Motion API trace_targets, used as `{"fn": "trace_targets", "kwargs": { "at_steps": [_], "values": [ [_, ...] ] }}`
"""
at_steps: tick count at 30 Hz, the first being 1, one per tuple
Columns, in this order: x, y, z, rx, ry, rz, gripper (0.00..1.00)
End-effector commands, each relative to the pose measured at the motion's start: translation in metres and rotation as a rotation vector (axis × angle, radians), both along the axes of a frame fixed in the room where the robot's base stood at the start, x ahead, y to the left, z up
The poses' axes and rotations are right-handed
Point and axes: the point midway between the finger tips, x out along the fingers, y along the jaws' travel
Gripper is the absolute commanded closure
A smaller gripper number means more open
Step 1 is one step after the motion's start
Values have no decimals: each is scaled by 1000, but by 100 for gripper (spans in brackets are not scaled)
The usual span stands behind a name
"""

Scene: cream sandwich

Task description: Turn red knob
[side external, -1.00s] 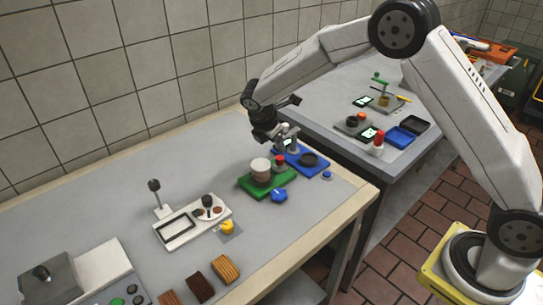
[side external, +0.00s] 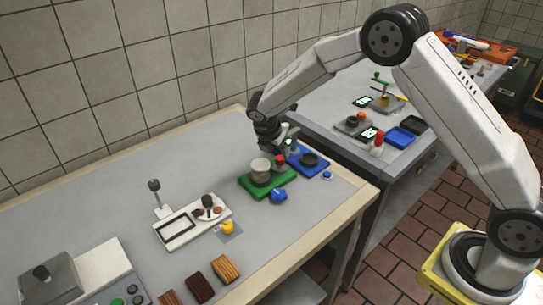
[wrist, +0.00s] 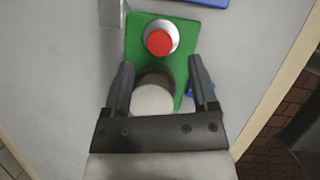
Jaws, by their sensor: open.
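The red knob (side external: 280,160) is at the back of the green board (side external: 276,185), beside a round canister with a pale top (side external: 260,165). In the wrist view the red knob (wrist: 159,42) sits in a pale round collar on the green board (wrist: 182,70). My gripper (wrist: 161,62) is open and empty. In that view its fingertips lie on either side of the canister top (wrist: 152,99), just short of the knob. In the side view my gripper (side external: 286,146) hangs close above the knob; the exact gap cannot be told.
A blue board (side external: 322,172) with a dark round dish adjoins the green board. A blue knob (side external: 278,196) stands at its front. A white press tray (side external: 178,230) and a yellow knob (side external: 227,227) are to the left. The table's middle is largely clear.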

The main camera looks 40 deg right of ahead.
Motion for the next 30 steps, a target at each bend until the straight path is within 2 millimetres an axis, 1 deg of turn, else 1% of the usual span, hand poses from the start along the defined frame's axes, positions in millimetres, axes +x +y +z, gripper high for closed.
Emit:
{"fn": "trace_targets", "kwargs": {
  "at_steps": [1, 3, 9, 13, 21, 22, 23, 24, 26, 27, 28, 29, 30],
  "values": [
    [0, -3, -7, 0, 2, -1, 25],
    [1, -6, -15, 0, 2, -1, 25],
    [3, -13, -32, 0, 1, -1, 25],
    [4, -15, -37, 1, 0, -1, 25],
    [4, -15, -38, 1, -1, -1, 25],
    [4, -15, -38, 1, -1, -1, 31],
    [4, -15, -38, 1, -1, -1, 41],
    [4, -15, -38, 1, -1, -1, 54],
    [4, -15, -38, 1, -1, -1, 73],
    [4, -15, -38, 1, -1, -1, 85],
    [4, -15, -37, 1, -1, -1, 95],
    [4, -15, -37, 1, -1, -1, 100],
    [4, -15, -37, 1, -1, 0, 100]
  ]
}}
